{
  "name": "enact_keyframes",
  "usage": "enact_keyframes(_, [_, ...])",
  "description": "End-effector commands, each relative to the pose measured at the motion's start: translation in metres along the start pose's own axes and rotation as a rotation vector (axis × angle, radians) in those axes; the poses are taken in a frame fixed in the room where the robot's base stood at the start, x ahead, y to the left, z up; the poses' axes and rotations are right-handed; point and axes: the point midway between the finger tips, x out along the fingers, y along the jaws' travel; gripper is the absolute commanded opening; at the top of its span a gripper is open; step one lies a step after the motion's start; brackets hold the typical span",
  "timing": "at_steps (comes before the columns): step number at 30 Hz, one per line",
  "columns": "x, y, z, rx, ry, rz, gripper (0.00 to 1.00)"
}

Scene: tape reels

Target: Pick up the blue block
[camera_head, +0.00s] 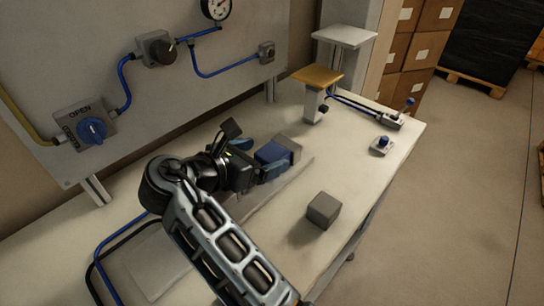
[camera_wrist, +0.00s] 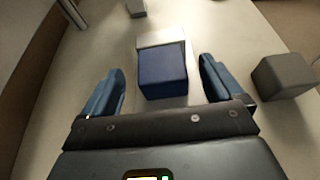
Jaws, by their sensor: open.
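The blue block (camera_head: 272,157) lies on the workbench, right in front of my gripper in the head view. In the wrist view the blue block (camera_wrist: 163,71) sits centred ahead, between the lines of the two blue fingers. My gripper (camera_wrist: 162,82) is open, with a finger on each side and clear gaps to the block. In the head view my gripper (camera_head: 256,160) hides part of the block's near side. A light grey block or plate (camera_wrist: 161,39) stands directly behind the blue block; I cannot tell if they touch.
A dark grey cube (camera_head: 323,210) stands on the bench to the right, also in the wrist view (camera_wrist: 284,76). A panel (camera_head: 200,95) with a blue valve knob rises along the left.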

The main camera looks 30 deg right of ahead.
Motion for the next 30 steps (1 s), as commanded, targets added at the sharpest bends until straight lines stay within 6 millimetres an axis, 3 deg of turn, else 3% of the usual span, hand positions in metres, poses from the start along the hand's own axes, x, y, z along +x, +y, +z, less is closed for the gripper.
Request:
enact_keyframes(4, [0.015,-0.001,0.0,-0.001,0.0,-0.001,0.94])
enact_keyframes(12, [0.018,-0.001,0.0,0.0,0.0,0.0,0.94])
enact_keyframes(30, [0.018,-0.001,0.0,0.0,-0.001,0.0,0.37])
